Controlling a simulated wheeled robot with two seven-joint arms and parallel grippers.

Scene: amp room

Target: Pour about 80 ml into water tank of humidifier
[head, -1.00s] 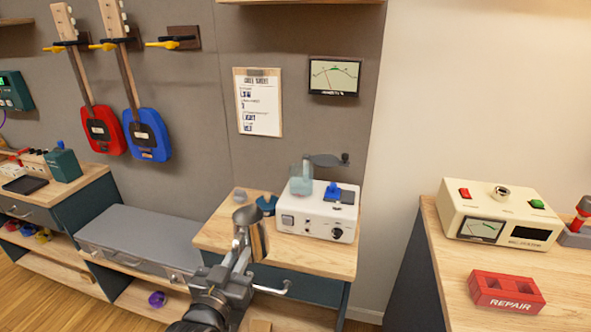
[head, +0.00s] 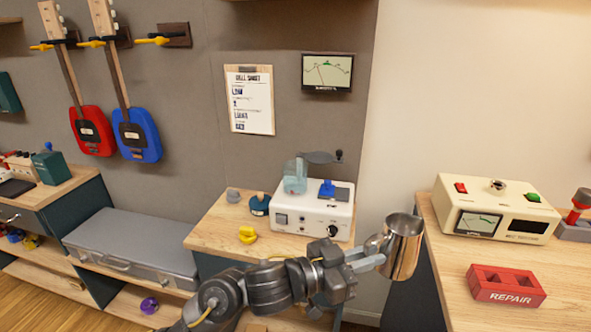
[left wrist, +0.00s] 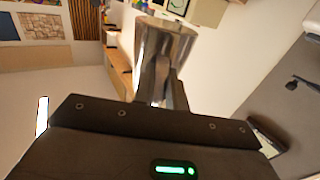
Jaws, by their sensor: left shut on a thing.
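My left gripper (head: 372,254) is shut on a shiny metal cup (head: 404,250), which it holds in the air right of the humidifier. The cup is roughly upright with its mouth up; I cannot see any liquid in it. The cup also shows between the fingers in the left wrist view (left wrist: 165,42). The white humidifier (head: 312,212) stands on the wooden cabinet top. Its translucent bluish water tank (head: 295,176) is at its back left, with a grey lid-like part (head: 322,157) beside the tank's top. The cup is apart from the tank. My right gripper is not in view.
A yellow object (head: 247,235), a dark blue-topped object (head: 260,204) and a small grey knob (head: 233,195) lie left of the humidifier. A beige meter box (head: 495,207) and red REPAIR block (head: 506,286) stand on the right bench. A gap separates the bench and cabinet.

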